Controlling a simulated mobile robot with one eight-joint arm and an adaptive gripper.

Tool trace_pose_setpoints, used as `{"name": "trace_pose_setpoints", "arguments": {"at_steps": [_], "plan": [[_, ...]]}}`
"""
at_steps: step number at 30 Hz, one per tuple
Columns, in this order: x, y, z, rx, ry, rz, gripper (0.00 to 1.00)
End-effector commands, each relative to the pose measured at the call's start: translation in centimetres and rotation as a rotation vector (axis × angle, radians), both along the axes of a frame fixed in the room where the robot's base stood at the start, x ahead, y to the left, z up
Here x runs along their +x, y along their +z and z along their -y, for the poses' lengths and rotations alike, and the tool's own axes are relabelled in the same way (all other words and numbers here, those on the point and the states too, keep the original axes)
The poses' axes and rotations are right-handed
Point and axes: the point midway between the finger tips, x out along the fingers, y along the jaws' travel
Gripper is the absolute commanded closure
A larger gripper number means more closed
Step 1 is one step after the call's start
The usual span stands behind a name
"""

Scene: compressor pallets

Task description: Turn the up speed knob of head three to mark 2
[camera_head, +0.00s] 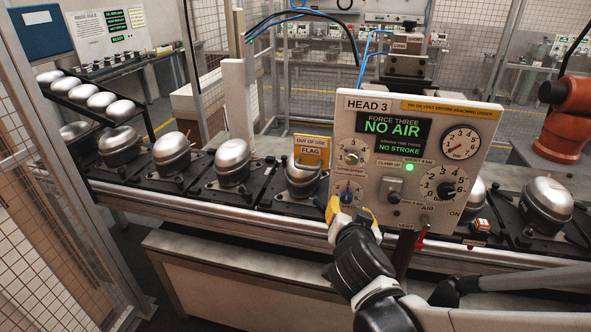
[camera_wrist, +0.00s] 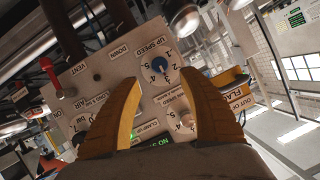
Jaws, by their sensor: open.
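The head three panel (camera_head: 480,125) is a tilted pale board labelled HEAD 3. My gripper (camera_head: 351,211) has yellow fingers spread open in front of the panel. In the wrist view the open fingers (camera_wrist: 163,78) stand on either side of the knob, with no clear contact visible.
A second, pale knob (camera_head: 352,152) is above the blue one. A clamp switch (camera_head: 391,190) and an air dial (camera_head: 445,189) are to its right. An orange OUT OF USE flag (camera_head: 312,150) stands left of the panel. Silver compressors (camera_head: 233,162) line the conveyor.

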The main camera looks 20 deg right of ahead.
Motion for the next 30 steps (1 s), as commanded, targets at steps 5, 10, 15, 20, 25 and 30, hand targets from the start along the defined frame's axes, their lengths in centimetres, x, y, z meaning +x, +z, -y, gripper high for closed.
{"name": "trace_pose_setpoints", "arguments": {"at_steps": [5, 10, 15, 20, 25, 30], "plan": [[3.2, -1.8, 1.7, 0.001, -0.003, 0.000, 0.50], [5.6, -2.7, 2.9, 0.000, -0.002, -0.001, 0.50], [6.7, -3.1, 3.5, 0.000, -0.001, -0.002, 0.50], [6.9, -3.1, 3.6, 0.000, -0.001, -0.001, 0.50], [6.9, -3.1, 3.5, 0.000, -0.001, -0.001, 0.58], [6.9, -3.1, 3.5, 0.001, 0.000, -0.002, 1.00]]}}
